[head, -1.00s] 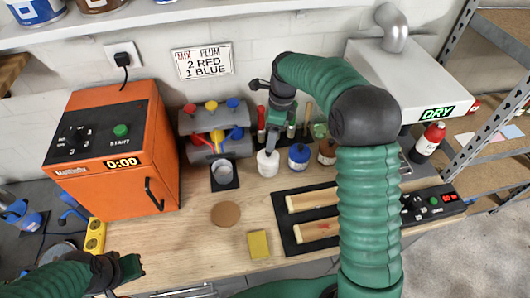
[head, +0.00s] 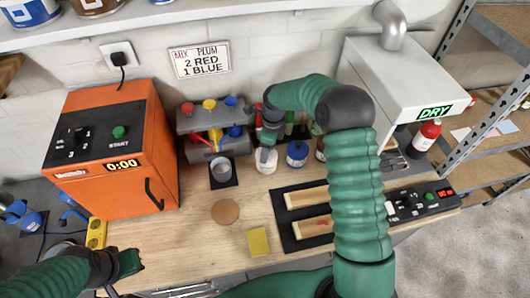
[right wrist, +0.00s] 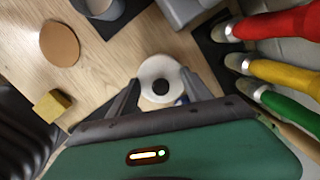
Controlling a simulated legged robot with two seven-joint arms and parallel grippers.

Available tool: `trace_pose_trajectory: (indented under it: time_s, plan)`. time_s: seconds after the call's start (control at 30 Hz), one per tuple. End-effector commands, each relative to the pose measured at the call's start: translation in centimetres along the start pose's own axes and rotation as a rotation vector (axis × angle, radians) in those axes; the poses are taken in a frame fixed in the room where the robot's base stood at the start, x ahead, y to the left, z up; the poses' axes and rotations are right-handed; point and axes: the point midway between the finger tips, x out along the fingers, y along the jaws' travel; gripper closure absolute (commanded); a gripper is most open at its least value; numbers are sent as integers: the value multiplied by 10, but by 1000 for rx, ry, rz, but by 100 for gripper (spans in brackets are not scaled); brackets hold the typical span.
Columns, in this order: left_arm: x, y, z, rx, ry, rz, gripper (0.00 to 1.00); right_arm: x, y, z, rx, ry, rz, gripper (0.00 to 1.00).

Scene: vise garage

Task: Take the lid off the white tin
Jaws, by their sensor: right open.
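The white tin (head: 266,165) stands on the wooden bench toward the back wall, left of a blue-labelled tin (head: 297,153). In the right wrist view its round white lid (right wrist: 148,70) with a dark centre is seen from above. My right gripper (right wrist: 160,80) is open, pointing down, with one finger on each side of the lid. I cannot tell whether the fingers touch it. In the head view the right gripper (head: 267,150) partly hides the tin's top. My left gripper (head: 131,262) is low at the front left, away from the tins; its jaw opening is unclear.
A grey cup (head: 221,173) on a dark pad is left of the white tin. Colour-handled tools (right wrist: 270,70) lie close by on the right in the wrist view. A cork disc (head: 225,212) and yellow sponge (head: 258,242) lie in front. An orange oven (head: 110,150) stands left.

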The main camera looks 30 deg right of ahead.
Motion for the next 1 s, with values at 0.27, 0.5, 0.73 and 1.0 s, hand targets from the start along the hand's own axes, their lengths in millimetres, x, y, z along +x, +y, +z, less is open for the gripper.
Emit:
trace_pose_trajectory:
  time_s: [0.27,0.5,0.73,1.0]
  plan:
    - [0,0,0,1,0,0,100,2,1,-1,0,4,5,83]
    - [0,0,0,0,0,0,100,4,1,-2,1,6,8,100]
    - [1,0,0,0,0,0,100,5,3,-2,1,7,12,100]
    - [4,0,1,0,0,0,100,1,3,-1,-1,8,13,100]
